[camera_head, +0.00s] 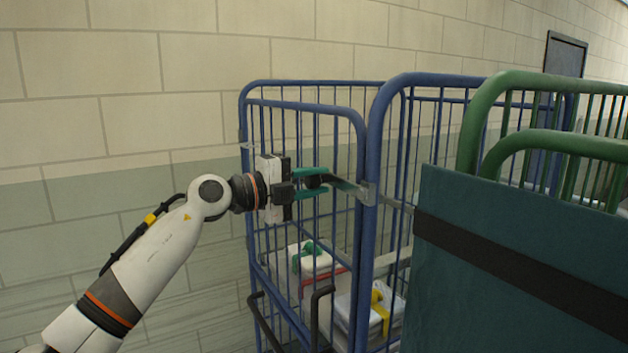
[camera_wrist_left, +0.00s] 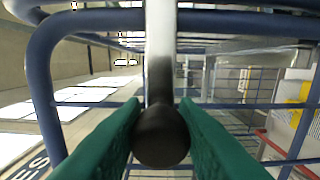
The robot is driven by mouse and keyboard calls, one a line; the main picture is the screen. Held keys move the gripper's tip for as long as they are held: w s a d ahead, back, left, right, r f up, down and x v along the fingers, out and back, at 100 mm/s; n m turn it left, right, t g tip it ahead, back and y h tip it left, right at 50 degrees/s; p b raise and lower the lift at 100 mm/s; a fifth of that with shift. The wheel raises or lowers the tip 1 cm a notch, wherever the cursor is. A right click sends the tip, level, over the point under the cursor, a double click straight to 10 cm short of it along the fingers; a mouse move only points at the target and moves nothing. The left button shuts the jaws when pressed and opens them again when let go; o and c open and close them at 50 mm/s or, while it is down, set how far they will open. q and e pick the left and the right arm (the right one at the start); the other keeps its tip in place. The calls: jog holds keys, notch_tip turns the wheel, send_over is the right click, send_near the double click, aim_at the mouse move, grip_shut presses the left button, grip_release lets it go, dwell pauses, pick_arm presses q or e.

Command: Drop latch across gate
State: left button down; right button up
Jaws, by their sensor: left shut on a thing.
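The gate (camera_head: 305,125) is a blue wire panel at the left end of a blue roll cage. The latch (camera_head: 345,185) is a flat grey bar with a black knob, running from my gripper to a bracket on the blue post at the gate's right edge. My left gripper (camera_head: 314,181) has green fingers and is shut on the latch's black knob (camera_wrist_left: 162,136). In the left wrist view the green fingertips (camera_wrist_left: 162,120) lie on both sides of the knob, and the grey bar stretches away beyond it. How the bar sits in the bracket is too small to tell. My right gripper is out of view.
White boxes (camera_head: 314,262) with green and yellow ties sit low inside the cage. A green-framed cage (camera_head: 478,110) with a dark teal sling bag (camera_head: 470,270) stands close on the right. A block wall (camera_head: 110,120) is behind.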

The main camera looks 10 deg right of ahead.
pick_arm(q)
jog(key=shift+f, duration=0.15)
jog(key=c, duration=1.1)
grip_release()
jog(key=shift+b+v, duration=2.75)
jog(key=shift+v, duration=3.3)
jog(key=shift+w, duration=0.1)
